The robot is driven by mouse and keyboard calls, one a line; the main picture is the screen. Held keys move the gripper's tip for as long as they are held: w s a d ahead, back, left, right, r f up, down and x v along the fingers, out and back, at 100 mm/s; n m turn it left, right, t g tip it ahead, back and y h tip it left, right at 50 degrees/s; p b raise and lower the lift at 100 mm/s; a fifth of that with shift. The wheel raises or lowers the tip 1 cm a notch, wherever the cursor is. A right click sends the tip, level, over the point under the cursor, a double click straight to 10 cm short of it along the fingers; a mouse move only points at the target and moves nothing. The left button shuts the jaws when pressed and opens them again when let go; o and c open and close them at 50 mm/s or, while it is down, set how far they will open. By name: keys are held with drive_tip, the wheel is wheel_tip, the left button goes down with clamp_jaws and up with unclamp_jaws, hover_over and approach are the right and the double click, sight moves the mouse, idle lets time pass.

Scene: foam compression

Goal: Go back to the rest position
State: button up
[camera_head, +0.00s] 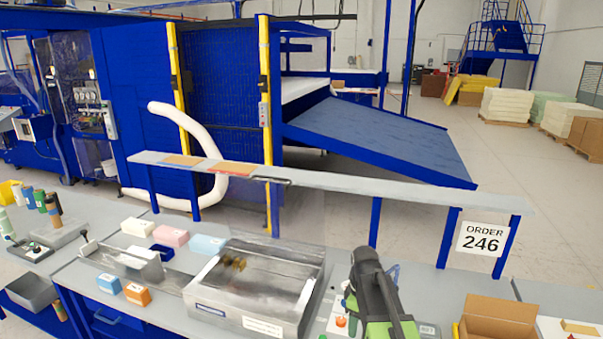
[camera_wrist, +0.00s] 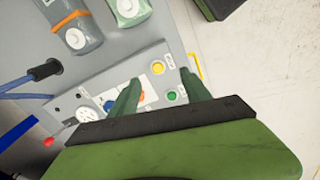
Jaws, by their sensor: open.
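My gripper (camera_wrist: 161,78) shows in the wrist view with its two green fingers apart and nothing between them. The fingers are over a grey control panel (camera_wrist: 92,112) with a yellow button (camera_wrist: 158,68), a green button (camera_wrist: 171,96) and a red one at its left end; I cannot tell whether they touch it. In the head view my black and green arm stands at the bottom centre-right, and its fingertips are hidden. Part of the panel (camera_head: 334,319) shows just left of the arm.
A metal box (camera_head: 303,290) stands on the bench left of my arm, with several foam blocks (camera_head: 170,236) farther left. A cardboard box (camera_head: 497,318) is to the right. A raised grey shelf (camera_head: 400,190) crosses behind, with an order sign (camera_head: 482,238).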

drive_tip(key=s+f+m+b, duration=1)
drive_tip(key=f+m+b, duration=0.1)
drive_tip(key=f+m, duration=0.1)
drive_tip(key=shift+f+b, duration=0.4)
drive_tip(key=shift+f, duration=0.4)
drive_tip(key=shift+d, duration=0.1)
